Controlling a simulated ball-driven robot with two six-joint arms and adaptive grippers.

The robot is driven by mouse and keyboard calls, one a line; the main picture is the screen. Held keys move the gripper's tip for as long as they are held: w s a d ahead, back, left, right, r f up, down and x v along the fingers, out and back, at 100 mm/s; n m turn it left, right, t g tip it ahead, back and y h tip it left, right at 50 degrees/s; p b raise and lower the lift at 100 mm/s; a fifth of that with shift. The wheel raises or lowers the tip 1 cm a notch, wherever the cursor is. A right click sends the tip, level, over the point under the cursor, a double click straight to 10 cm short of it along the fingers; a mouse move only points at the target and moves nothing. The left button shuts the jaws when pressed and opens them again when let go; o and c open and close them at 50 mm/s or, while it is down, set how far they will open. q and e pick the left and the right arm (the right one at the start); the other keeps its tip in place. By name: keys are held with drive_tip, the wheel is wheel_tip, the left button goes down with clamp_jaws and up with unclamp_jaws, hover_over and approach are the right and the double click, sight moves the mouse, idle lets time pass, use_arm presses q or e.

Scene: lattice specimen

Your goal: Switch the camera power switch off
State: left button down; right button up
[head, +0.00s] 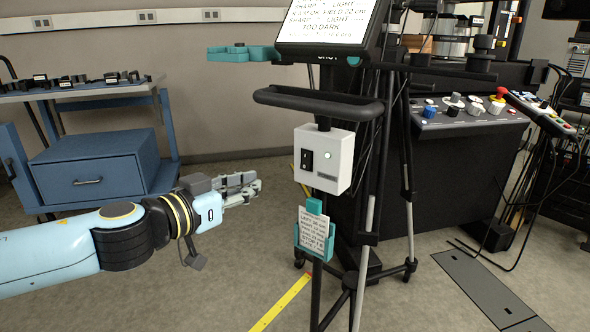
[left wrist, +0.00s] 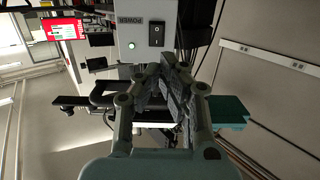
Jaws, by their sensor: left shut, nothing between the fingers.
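The white power box (head: 338,178) hangs on the stand's pole in the head view. Its black rocker switch (head: 307,159) is on the left of the front face, with a small round pale light (head: 327,155) to its right. My left gripper (head: 250,188) is shut and empty, left of the box and a little lower, apart from it. In the left wrist view the box (left wrist: 143,12) appears upside down at the top, with the switch (left wrist: 156,33) just beyond my gripper's fingertips (left wrist: 172,72) and a lit greenish light (left wrist: 131,45). My right gripper is not in view.
A black handle bar (head: 318,102) and a screen (head: 327,25) are above the box. A teal holder with a printed card (head: 315,232) hangs below. Tripod legs (head: 362,225) stand at right. A blue bench (head: 90,168) is at left.

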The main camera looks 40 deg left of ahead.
use_arm(q)
drive_tip(key=p, duration=0.2)
approach(302, 165)
drive_tip(key=w+b, duration=0.2)
drive_tip(key=w, duration=0.1)
drive_tip(key=w+f+b, duration=0.1)
drive_tip(key=w+b, duration=0.1)
drive_tip(key=w, duration=0.1)
drive_tip(key=shift+f+b, duration=0.15)
drive_tip(key=shift+b, duration=0.2)
drive_tip(key=shift+w, duration=0.55)
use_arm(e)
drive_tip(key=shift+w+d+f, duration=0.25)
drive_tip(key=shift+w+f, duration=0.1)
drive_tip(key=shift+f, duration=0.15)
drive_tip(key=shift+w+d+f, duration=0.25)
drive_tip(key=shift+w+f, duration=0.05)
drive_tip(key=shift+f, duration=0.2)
